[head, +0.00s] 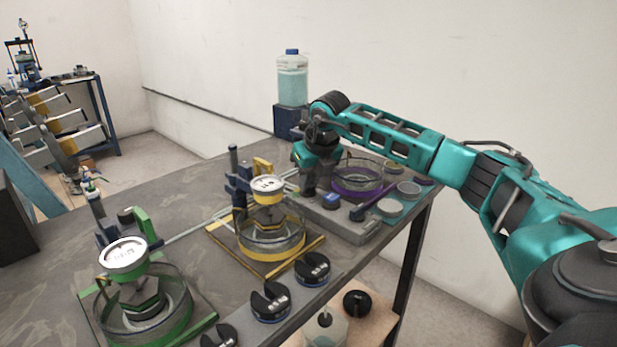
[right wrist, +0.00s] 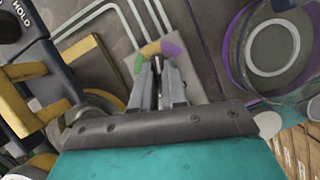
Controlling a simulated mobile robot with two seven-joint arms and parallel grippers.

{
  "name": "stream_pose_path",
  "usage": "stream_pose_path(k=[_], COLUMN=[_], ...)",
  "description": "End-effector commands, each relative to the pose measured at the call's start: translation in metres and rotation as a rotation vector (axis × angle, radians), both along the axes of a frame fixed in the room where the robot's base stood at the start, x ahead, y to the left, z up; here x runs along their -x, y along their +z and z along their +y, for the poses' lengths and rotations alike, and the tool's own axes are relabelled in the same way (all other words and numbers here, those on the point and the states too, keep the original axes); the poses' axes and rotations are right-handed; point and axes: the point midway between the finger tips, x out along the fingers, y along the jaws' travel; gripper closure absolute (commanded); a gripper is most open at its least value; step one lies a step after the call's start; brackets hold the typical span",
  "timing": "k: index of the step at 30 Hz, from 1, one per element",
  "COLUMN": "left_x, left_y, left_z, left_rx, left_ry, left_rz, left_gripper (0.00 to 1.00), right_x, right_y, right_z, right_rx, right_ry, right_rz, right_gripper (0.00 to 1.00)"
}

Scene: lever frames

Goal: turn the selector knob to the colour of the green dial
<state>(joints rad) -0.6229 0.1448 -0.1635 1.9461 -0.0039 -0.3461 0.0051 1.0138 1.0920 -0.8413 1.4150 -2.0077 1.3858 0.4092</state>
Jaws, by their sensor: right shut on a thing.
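The green dial (head: 124,254) is a white-faced gauge on a green-trimmed press at the lower left of the head view. My right gripper (head: 312,192) reaches down at the far right part of the bench. In the right wrist view its fingers (right wrist: 158,88) are shut on the selector knob, which they mostly hide. Beyond the fingertips a coloured arc (right wrist: 152,49) shows green at left, yellow-orange in the middle and purple at right. I cannot tell which colour the knob points to. My left gripper is not in view.
A yellow-trimmed press with a white dial (head: 267,184) stands left of my right gripper. Black slotted weights (head: 270,302) line the bench's near edge. A bottle (head: 293,80) stands at the back.

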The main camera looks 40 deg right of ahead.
Motion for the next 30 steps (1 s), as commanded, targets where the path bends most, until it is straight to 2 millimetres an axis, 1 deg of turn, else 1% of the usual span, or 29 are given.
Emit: stream_pose_path(k=[4,18,30], left_x=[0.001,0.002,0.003], left_y=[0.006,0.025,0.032], left_z=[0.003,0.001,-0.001], left_rx=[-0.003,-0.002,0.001], left_ry=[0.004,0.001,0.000], left_rz=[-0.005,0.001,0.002], left_gripper=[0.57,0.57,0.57], right_x=[0.000,-0.001,-0.003], right_y=[0.002,0.003,0.002], right_z=[-0.002,-0.004,-0.005], right_rx=[-0.002,-0.003,-0.001], right_ry=[0.137,0.583,0.932], right_rz=[0.000,-0.003,-0.003], right_gripper=[1.00,1.00,1.00])
